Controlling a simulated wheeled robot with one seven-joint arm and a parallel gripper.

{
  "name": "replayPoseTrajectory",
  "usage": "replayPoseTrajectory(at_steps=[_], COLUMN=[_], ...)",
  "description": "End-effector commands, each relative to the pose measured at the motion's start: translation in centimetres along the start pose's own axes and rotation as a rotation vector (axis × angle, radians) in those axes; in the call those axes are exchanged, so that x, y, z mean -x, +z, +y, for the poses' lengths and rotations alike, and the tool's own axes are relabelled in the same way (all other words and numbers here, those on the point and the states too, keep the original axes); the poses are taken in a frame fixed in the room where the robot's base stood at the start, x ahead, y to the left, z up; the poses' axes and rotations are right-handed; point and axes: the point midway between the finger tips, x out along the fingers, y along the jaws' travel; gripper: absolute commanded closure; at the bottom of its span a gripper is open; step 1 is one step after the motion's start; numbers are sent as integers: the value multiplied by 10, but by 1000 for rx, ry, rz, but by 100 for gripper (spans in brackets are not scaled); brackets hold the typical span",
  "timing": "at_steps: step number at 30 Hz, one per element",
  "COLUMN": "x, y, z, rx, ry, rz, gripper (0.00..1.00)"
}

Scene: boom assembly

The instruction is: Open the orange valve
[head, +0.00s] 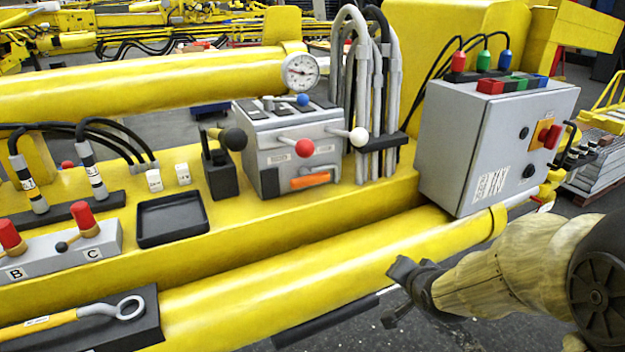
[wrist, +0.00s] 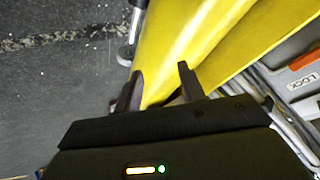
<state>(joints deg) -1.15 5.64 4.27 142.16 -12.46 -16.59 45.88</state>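The orange valve (head: 310,181) is a short orange handle low on the front of a grey control box (head: 258,147). It lies about level, inside a grey-framed recess. In the wrist view, part of the orange handle (wrist: 304,60) shows at the right edge beside a LOCK label. My gripper (head: 397,292) is to the right of the valve and lower in the head view, apart from it, near the lower yellow beam. In the wrist view my gripper (wrist: 158,86) has its two fingers apart with nothing held between them.
Red (head: 305,148) and white (head: 358,136) knobs on levers stick out above the valve. Grey hoses (head: 362,100) stand to the box's right, then a large grey electrical box (head: 490,140). The lower yellow beam (head: 330,272) runs below. Grey floor lies beyond it.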

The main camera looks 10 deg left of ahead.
Motion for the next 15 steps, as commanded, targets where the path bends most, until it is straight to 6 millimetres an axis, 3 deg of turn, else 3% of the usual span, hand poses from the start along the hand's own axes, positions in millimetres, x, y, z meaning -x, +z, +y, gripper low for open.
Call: replayPoseTrajectory(at_steps=[7, 12, 15], x=[-10, 0, 10], y=[-23, -29, -30], z=[-80, -134, -156], rx=[-317, -538, -637], ry=[-366, -642, -765], rz=[91, 36, -19], gripper=[60, 60, 60])
